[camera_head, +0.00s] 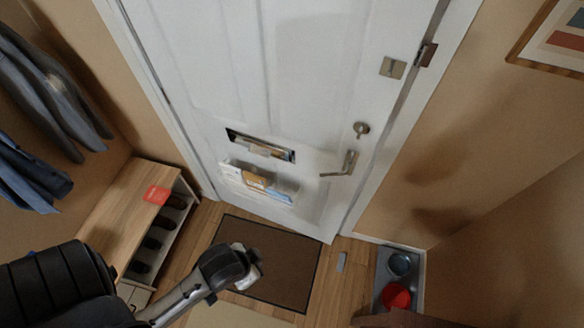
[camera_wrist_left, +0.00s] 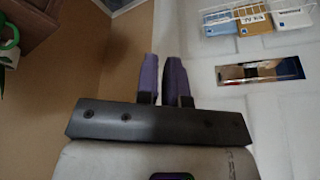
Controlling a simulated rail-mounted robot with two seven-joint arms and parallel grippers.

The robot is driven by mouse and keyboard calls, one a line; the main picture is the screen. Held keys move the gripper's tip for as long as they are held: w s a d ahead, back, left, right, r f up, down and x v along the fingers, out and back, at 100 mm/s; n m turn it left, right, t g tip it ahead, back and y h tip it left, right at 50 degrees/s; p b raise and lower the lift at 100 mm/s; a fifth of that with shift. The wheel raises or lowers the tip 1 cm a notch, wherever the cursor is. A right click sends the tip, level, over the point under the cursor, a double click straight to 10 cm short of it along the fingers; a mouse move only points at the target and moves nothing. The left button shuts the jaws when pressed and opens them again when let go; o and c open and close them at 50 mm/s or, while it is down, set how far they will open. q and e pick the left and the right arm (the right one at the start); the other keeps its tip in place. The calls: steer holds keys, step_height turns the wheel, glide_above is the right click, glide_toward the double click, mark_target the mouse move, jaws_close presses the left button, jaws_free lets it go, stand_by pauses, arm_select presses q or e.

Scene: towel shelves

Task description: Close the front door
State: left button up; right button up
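The white front door (camera_head: 235,85) fills the middle of the head view. A narrow gap shows between its right edge and the frame (camera_head: 425,105), so it looks slightly ajar. A lever handle (camera_head: 346,165) and a lock knob (camera_head: 361,129) sit near that edge. My left gripper (camera_head: 250,268) is low over the doormat, in front of the door and left of the handle, not touching it. In the left wrist view its two purple fingers (camera_wrist_left: 162,78) are close together with nothing between them. The door panel (camera_wrist_left: 220,120) shows behind. My right gripper is not in view.
A wire letter basket (camera_head: 257,182) hangs below the mail slot (camera_head: 260,146) on the door. A brown doormat (camera_head: 290,265) lies in front. A wooden shoe bench (camera_head: 125,205) stands left; a grey tray (camera_head: 418,265) with bowls stands right. Coats (camera_head: 45,90) hang left.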

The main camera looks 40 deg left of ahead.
arm_select(q)
steer(key=w+f+t+b, duration=0.1)
steer(key=w+f+b, duration=0.2)
steer(key=b, duration=0.1)
steer(key=w+f+b, duration=0.3)
steer(key=b, duration=0.2)
steer(key=w+a+f+t+b, duration=0.1)
steer(key=w+f+b, duration=0.2)
steer(key=b, duration=0.1)
steer(key=shift+w+f+n+t+b, duration=0.3)
steer(key=shift+w+f, duration=0.05)
jaws_close()
steer(key=n+t+y+b, duration=0.65)
steer(key=t+b, duration=0.35)
steer(key=b, duration=0.3)
glide_toward(309, 154)
steer(key=shift+m+y, duration=0.25)
steer(key=shift+m, duration=0.1)
steer(key=b+x, duration=0.1)
steer(key=x, duration=0.6)
steer(key=shift+w, duration=0.3)
